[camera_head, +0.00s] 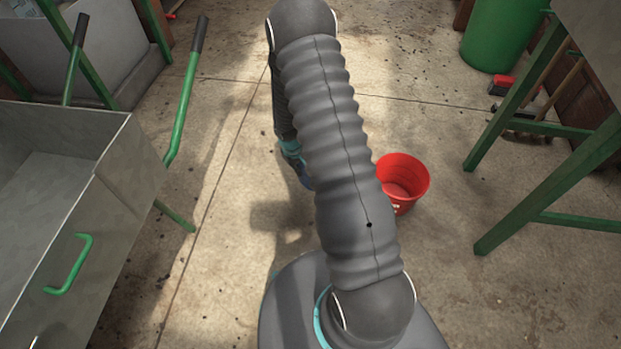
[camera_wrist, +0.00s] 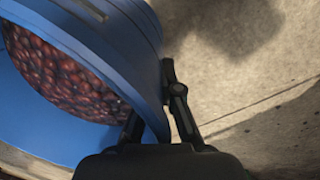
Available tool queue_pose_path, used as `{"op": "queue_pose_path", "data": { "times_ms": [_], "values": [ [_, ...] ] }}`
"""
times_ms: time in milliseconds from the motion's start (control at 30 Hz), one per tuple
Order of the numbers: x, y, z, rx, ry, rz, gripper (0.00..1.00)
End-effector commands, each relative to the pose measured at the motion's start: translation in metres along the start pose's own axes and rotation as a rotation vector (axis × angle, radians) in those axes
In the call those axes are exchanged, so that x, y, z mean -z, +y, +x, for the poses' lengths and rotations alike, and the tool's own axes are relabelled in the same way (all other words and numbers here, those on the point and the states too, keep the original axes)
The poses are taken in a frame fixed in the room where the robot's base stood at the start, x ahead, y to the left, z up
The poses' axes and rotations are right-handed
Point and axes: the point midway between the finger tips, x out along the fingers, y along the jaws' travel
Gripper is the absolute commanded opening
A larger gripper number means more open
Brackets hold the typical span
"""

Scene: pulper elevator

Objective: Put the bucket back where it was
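A blue bucket (camera_wrist: 140,35) filled with dark red cherries (camera_wrist: 62,75) takes up the left of the wrist view. My gripper (camera_wrist: 155,108) is at its rim, with one finger on the inner side and one on the outer side of the wall, closed on it. A small blue patch (camera_head: 303,172) shows beside my arm in the head view; my arm hides the rest, and I cannot tell if it is the bucket. Whether the blue bucket touches the floor is not clear. A red bucket (camera_head: 415,170) stands upright on the floor, right of my arm, apparently empty.
A metal trough (camera_head: 130,165) with green handles stands at the left. A green-legged table (camera_head: 540,195) stands at the right, with a green barrel (camera_head: 497,35) behind it. The concrete floor (camera_head: 235,150) between them is mostly clear.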

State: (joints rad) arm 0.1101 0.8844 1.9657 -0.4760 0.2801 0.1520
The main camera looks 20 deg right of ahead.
Motion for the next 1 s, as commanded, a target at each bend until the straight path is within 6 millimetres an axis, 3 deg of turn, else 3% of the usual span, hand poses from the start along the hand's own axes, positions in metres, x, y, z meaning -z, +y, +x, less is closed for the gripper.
{"op": "queue_pose_path", "data": {
  "times_ms": [300,567,833,1000],
  "values": [
    [0.0,-0.005,0.046,0.0,0.0,0.002,0.0],
    [0.0,-0.006,0.058,-0.001,0.001,0.003,0.0],
    [0.0,-0.011,0.087,0.0,0.0,0.003,0.0],
    [0.001,-0.011,0.088,-0.001,0.001,0.004,0.0]
  ]
}}
